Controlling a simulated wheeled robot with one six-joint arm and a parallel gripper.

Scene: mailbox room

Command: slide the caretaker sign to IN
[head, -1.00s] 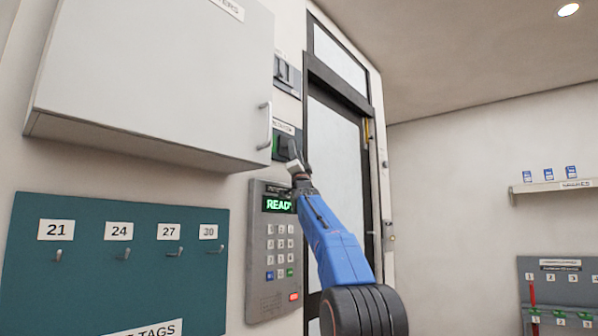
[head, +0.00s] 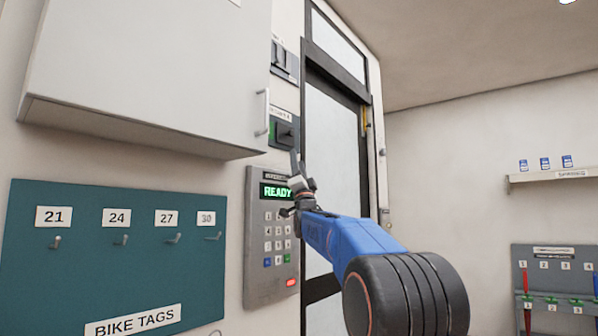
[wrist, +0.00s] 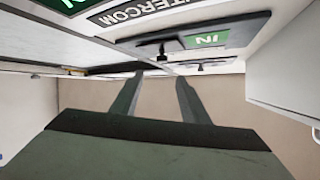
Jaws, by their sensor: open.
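The caretaker sign (head: 285,132) is a dark plate on the wall above the keypad, with a dark slider and green at its left; its label is too small to read in the head view. In the wrist view the sign (wrist: 232,27) shows upside down, with a green IN panel (wrist: 207,39) in sight beside a small black knob (wrist: 160,48). My gripper (head: 294,184) is below the sign, in front of the keypad's upper part, apart from the sign. In the wrist view its two fingers (wrist: 160,82) are spread with nothing between them.
The intercom keypad (head: 270,240) with a green READY display is just below the sign. A grey cabinet (head: 150,75) juts out at the left, its handle (head: 263,112) close to the sign. A teal tag board (head: 110,265) hangs below it. A glazed door (head: 331,140) stands at the right.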

